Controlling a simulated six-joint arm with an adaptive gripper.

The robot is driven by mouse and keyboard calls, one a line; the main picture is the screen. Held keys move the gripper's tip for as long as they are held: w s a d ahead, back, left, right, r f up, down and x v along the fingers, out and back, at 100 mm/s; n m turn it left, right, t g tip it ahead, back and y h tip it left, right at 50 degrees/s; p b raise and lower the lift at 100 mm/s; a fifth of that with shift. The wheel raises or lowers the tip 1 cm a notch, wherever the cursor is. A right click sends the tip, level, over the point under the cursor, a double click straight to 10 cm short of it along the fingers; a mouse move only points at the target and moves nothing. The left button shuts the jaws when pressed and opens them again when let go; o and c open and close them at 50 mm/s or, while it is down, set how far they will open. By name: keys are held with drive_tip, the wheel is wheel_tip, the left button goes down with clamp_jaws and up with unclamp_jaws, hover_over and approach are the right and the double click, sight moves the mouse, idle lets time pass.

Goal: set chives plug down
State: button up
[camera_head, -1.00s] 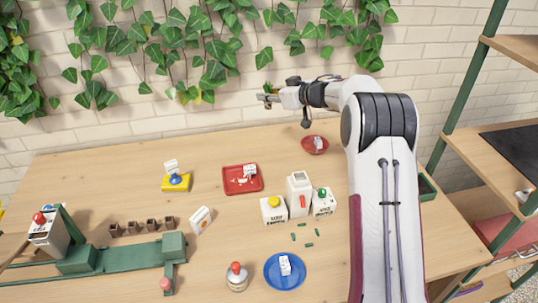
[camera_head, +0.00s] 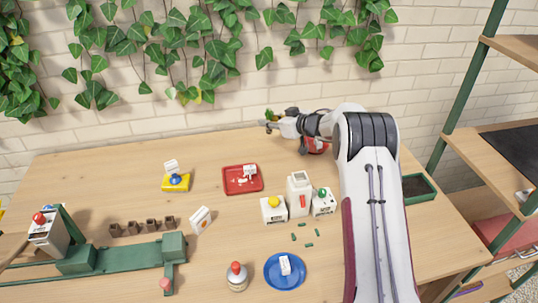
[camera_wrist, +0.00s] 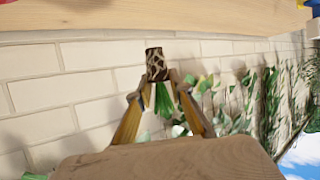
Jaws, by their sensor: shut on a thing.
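My gripper (camera_head: 268,125) is raised above the back of the table, in front of the brick wall. In the wrist view my gripper (camera_wrist: 160,88) is shut on the chives plug, a dark plug with pale mottling (camera_wrist: 156,62). Green leaves show between the fingers beside it. The plug is off the table, whose wooden edge runs along the top of the wrist view. In the head view the plug is too small to make out clearly at the fingertips.
A red bowl (camera_head: 316,147) is partly behind my arm. A red tray (camera_head: 228,188), white cartons (camera_head: 299,207), a blue plate (camera_head: 272,278) and a row of small brown pots (camera_head: 134,228) stand on the table. A green planter (camera_head: 434,193) is at right. The back left is clear.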

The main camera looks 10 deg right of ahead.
idle(0.3)
drive_tip(key=shift+f, duration=3.1)
drive_tip(key=shift+f, duration=0.1)
drive_tip(key=shift+f, duration=1.8)
drive_tip(key=shift+f, duration=0.15)
drive_tip(key=o, duration=1)
drive_tip(key=shift+o, duration=0.2)
drive_tip(key=shift+r, duration=0.2)
drive_tip(key=shift+v, duration=6)
